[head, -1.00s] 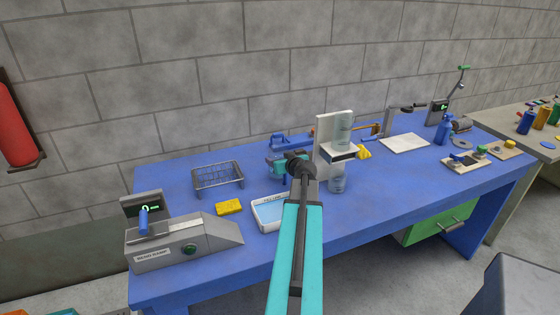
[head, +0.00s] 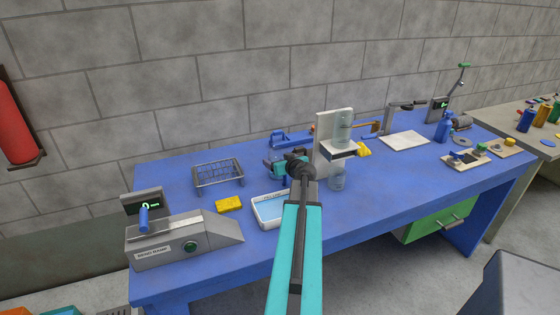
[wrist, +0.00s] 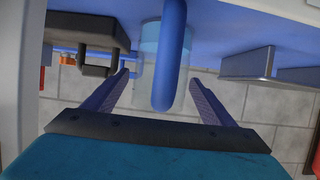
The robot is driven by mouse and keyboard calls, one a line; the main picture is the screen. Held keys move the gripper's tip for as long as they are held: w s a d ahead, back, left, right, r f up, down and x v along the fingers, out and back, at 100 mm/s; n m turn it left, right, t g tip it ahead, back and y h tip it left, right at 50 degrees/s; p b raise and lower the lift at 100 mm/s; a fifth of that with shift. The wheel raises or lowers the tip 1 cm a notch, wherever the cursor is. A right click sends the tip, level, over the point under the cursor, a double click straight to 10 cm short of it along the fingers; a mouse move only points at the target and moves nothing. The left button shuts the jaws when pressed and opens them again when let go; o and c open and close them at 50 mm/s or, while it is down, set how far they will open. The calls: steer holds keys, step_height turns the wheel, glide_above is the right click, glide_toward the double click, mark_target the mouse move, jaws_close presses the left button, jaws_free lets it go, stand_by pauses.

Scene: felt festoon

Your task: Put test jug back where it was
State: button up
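In the wrist view a clear, pale blue jug (wrist: 149,65) with a thick blue handle (wrist: 172,60) stands in front of my gripper (wrist: 160,82). The handle lies between my two fingers, which are spread apart with a gap on each side. The picture is tilted over, with the blue bench top at the upper edge. In the head view my gripper (head: 288,166) is over the middle of the bench, left of the white stand, and my arm hides most of what is in front of it. I cannot pick out the jug clearly there.
A white stand (head: 324,150) with clear glass cylinders is close on the right. A shallow white tray (head: 268,212), a yellow sponge (head: 228,204) and a wire basket (head: 218,176) are on the left. A grey ramp device (head: 180,240) is at the left end.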

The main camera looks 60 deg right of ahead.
steer(key=shift+r+p, duration=0.2)
steer(key=shift+p, duration=0.1)
steer(key=b+v, duration=0.1)
steer(key=v, duration=0.8)
steer(key=shift+r, duration=0.15)
steer(key=shift+s+a+p, duration=0.2)
steer(key=shift+s+p, duration=0.05)
steer(key=shift+p, duration=0.05)
steer(key=shift+s+a+r+p, duration=0.2)
steer(key=shift+s+p, duration=0.05)
steer(key=shift+p, duration=0.65)
steer(key=p, duration=0.3)
steer(key=shift+s+a+r, duration=0.2)
steer(key=shift+s+a, duration=0.1)
steer(key=shift+s, duration=0.1)
steer(key=shift+s+p, duration=0.15)
steer(key=shift+p, duration=0.5)
